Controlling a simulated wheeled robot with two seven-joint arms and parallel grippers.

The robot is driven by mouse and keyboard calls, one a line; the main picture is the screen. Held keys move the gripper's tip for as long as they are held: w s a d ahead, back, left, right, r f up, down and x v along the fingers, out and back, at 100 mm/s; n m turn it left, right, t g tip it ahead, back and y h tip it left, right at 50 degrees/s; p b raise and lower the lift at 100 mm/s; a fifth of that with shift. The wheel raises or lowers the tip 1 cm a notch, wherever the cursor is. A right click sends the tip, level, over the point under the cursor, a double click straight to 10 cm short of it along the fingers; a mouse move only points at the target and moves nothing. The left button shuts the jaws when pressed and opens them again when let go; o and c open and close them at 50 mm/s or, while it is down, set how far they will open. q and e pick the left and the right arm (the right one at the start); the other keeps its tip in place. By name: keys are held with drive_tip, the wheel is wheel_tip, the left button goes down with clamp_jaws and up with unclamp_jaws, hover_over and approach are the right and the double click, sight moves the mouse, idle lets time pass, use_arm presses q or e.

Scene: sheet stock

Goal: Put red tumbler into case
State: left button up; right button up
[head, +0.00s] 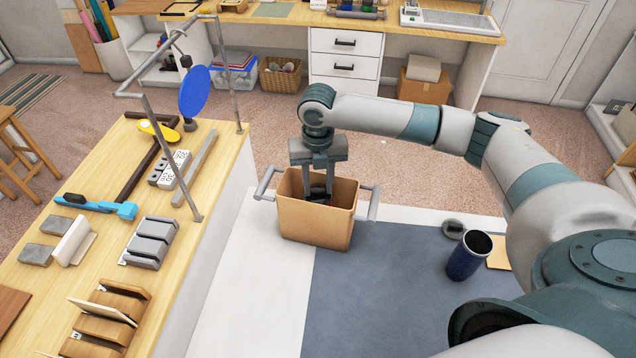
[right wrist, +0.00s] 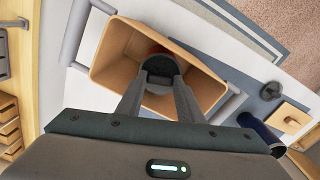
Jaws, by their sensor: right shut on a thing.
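The case is a tan open-topped box (head: 312,222) with grey handles at its sides, standing on the white and blue-grey work surface. My right gripper (head: 318,180) reaches down into it from above, shut on the red tumbler (head: 319,196). Little of the tumbler shows: a dark top and a bit of red between the fingers. In the right wrist view the case (right wrist: 113,50) surrounds the fingertips, and the tumbler's dark round top (right wrist: 160,66) is between them. Whether the tumbler touches the case floor is hidden. My left gripper is not in view.
A dark blue tumbler (head: 468,256) stands right of the case, near a small grey round piece (head: 453,228). The blue-grey mat (head: 385,290) is clear in front. A wooden bench (head: 185,245) with tools and a metal frame (head: 165,140) is at left.

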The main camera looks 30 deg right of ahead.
drive_tip(key=shift+f, duration=0.1)
idle(0.3)
drive_tip(key=o, duration=1.6)
drive_tip(key=shift+o, duration=0.2)
drive_tip(key=shift+r+p, duration=1.65)
drive_tip(key=shift+r, duration=1.9)
